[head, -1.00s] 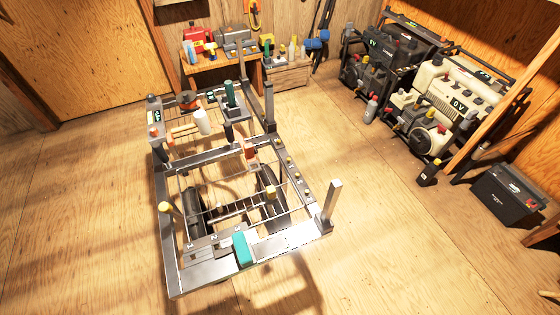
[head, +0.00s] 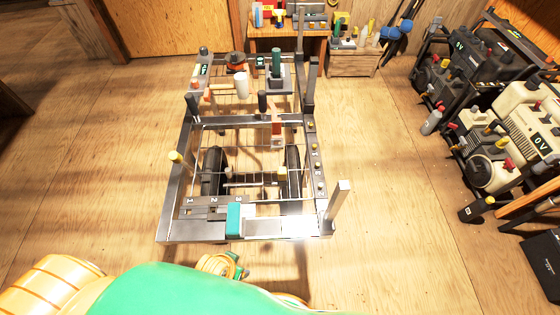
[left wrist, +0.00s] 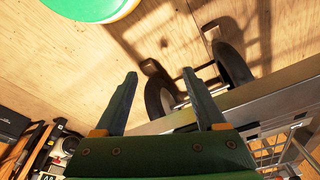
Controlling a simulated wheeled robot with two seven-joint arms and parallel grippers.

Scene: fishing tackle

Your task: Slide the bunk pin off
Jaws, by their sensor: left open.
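A grey metal trailer frame (head: 172,210) stands on the plywood floor in the head view, with two black wheels (head: 292,170) inside it. I cannot tell for sure which small part is the bunk pin. A yellow-topped pin (head: 175,157) sits on the left rail, and small yellow knobs (head: 311,127) line the right rail. A teal block (head: 234,219) sits on the near rail beside numbered plates (head: 204,201). My left gripper (left wrist: 160,74) is open and empty in the left wrist view; the trailer's rail and wheels show beside it. My right gripper is not in view.
A green and orange arm part of mine crosses the bottom of the head view. Upright posts (head: 337,205) rise from the frame. The floor left of the trailer is clear.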

